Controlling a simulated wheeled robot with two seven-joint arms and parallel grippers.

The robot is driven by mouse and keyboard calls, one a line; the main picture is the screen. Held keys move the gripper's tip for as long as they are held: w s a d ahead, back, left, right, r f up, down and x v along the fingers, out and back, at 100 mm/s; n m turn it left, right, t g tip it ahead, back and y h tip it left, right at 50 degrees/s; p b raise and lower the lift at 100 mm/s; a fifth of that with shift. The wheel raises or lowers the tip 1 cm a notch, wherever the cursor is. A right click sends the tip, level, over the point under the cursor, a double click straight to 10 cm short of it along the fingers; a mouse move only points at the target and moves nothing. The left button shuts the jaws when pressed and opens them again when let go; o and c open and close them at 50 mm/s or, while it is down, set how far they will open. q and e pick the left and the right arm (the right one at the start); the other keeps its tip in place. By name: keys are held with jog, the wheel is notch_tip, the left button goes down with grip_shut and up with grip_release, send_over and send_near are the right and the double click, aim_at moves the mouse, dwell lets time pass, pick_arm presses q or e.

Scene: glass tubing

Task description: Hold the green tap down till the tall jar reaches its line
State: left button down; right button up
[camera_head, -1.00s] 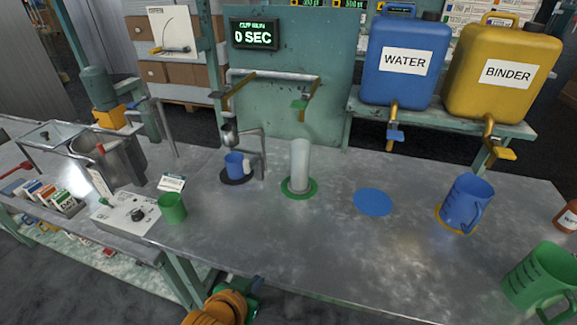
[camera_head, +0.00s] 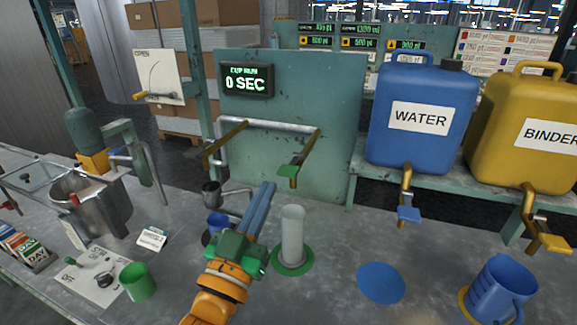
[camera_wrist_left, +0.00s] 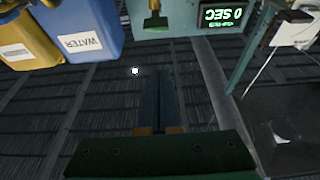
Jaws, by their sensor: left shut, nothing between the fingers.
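The green tap (camera_head: 290,171) hangs at the end of a pipe on the teal panel, with a flat green lever; it also shows in the left wrist view (camera_wrist_left: 156,21). The tall jar (camera_head: 292,235), a pale clear cylinder, stands upright on a green disc (camera_head: 293,263) below the tap. I cannot make out its line or any liquid in it. My left gripper (camera_head: 268,187) is shut and empty, its fingers pointing up and forward, in front of the tap and apart from it. Its fingers also show in the left wrist view (camera_wrist_left: 160,74). My right gripper is not in view.
A timer display (camera_head: 245,83) reads 0 SEC. A blue water can (camera_head: 420,115) and a yellow binder can (camera_head: 527,130) stand on a shelf at right. A blue cup (camera_head: 217,225) sits left of the jar, partly behind my arm. A blue disc (camera_head: 380,282) lies bare on the table.

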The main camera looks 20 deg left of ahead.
pick_arm(q)
jog(key=s, duration=0.2)
notch_tip(320, 180, up, 4)
send_over(292, 165)
jog(key=s, duration=0.5)
jog(key=f, duration=0.3)
jog(key=f+b, duration=0.1)
jog(key=shift+w+a+f, duration=0.25)
jog(key=shift+w+a, duration=0.05)
jog(key=shift+w, duration=0.1)
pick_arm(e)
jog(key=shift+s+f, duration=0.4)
